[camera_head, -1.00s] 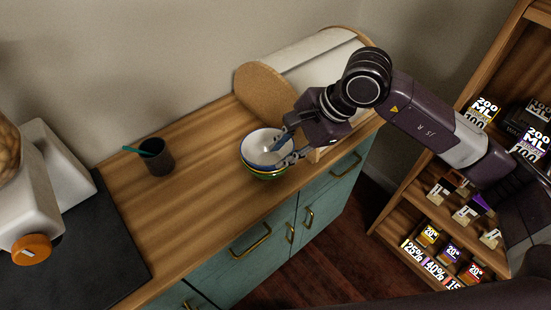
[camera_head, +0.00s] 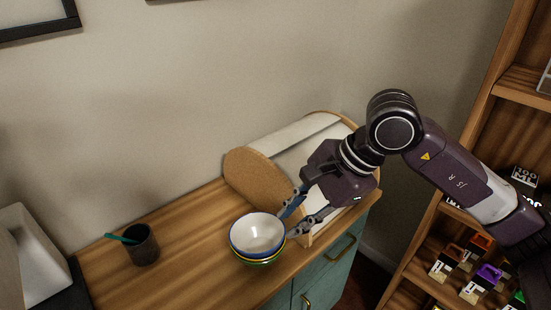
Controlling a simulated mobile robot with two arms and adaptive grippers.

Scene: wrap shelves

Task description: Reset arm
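My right gripper (camera_head: 285,224) is just to the right of a stack of bowls (camera_head: 258,237) on the wooden counter. Its two fingers are spread apart with nothing visible between them. The top bowl is white inside with a blue rim, and yellow and green rims show beneath it. The fingertips are close to the bowl's right rim; I cannot tell whether they touch it. My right arm (camera_head: 465,180) reaches in from the right. My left gripper is not in view.
A bread box (camera_head: 255,177) with a round wooden side stands behind my gripper. A dark cup (camera_head: 143,246) with a green utensil is on the counter (camera_head: 185,225) at left. A wooden shelf (camera_head: 494,95) with small boxes stands at right. The counter between cup and bowls is clear.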

